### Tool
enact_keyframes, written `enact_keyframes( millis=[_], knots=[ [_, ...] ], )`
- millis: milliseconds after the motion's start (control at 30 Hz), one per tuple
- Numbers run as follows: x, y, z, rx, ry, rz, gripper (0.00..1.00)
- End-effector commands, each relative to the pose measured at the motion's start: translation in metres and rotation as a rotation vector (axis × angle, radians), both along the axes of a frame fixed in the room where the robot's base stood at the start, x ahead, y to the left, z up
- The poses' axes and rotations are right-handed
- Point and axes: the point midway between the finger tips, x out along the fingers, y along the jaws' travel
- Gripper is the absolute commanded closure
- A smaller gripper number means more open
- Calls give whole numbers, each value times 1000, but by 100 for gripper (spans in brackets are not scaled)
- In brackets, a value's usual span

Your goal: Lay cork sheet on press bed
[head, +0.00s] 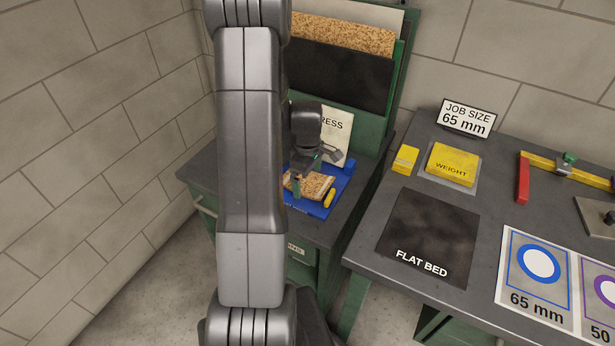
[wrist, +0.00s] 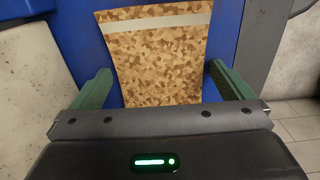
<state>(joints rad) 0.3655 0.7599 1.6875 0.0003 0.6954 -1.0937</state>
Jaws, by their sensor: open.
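A small mottled tan cork sheet (head: 309,186) with a pale strip lies on a blue tray or mat (head: 345,181) on the left bench. It looks curved rather than flat. My gripper (head: 307,174) is open just above it. In the wrist view the cork sheet (wrist: 158,60) shows between the two green fingers (wrist: 160,85), with a gap on both sides. Whether the fingers reach down past its edges I cannot tell. A pale sign (head: 336,130) reading "RESS" stands behind, partly hidden by my arm. A black square marked FLAT BED (head: 430,232) lies bare on the right bench.
A rack (head: 398,75) behind the left bench holds large cork, black and pale sheets. A gap separates the benches.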

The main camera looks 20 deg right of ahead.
Motion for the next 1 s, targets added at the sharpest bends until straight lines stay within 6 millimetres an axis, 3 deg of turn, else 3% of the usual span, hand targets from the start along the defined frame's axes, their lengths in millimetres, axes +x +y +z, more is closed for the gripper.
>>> enact_keyframes(
  millis=[167, 633, 800, 1000],
  knots=[
    [1, 0, 19, -2, -4, 0, 0],
    [1, 0, 117, -2, -5, 0, 0],
    [1, 0, 133, -1, -2, 0, 0],
    [0, 0, 137, 0, -1, 0, 0]
  ],
)
